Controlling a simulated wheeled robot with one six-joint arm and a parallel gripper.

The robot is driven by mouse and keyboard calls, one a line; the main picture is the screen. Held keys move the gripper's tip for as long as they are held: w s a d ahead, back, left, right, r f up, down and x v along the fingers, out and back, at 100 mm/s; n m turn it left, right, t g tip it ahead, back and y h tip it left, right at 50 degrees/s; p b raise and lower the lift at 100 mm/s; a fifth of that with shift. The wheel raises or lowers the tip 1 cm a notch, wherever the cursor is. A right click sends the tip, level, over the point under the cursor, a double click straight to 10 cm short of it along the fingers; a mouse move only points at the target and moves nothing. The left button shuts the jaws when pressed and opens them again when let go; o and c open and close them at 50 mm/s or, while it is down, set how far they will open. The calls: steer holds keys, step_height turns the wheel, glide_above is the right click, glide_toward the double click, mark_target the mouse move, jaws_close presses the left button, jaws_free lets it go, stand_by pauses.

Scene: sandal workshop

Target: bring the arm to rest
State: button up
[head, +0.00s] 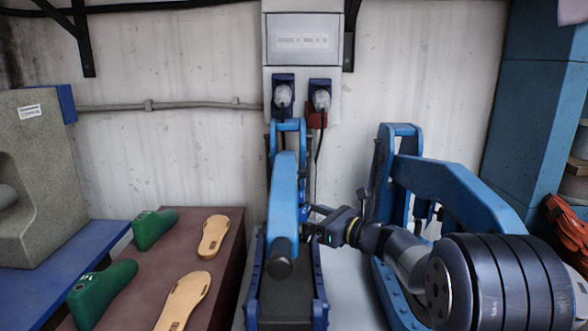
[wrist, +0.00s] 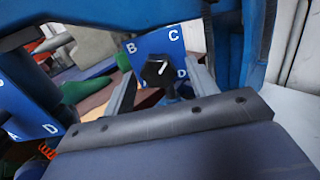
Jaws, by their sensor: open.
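My gripper (head: 310,219) is at the right side of the left blue press (head: 284,190), its fingers pointing left toward that press. In the wrist view its two fingers (wrist: 162,74) are apart, with nothing held between them. A black dial knob (wrist: 156,76) shows between the fingers on a blue panel (wrist: 150,46) lettered B, C and D. The knob's white mark points up and right, roughly toward C. I see a gap on each side of the knob, but cannot tell how far it is in depth. My arm (head: 400,250) reaches in from the lower right.
A second blue press (head: 450,190) stands close behind my arm. Green lasts (head: 153,228) and tan soles (head: 213,236) lie on a brown surface (head: 150,265) at left. Two plugs (head: 283,95) sit in the wall box above. A second lettered panel (wrist: 28,105) shows at left in the wrist view.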

steer(key=shift+x, duration=1.1)
steer(key=shift+s+d+m, duration=0.1)
steer(key=shift+d+m, duration=0.05)
steer(key=shift+m, duration=1.55)
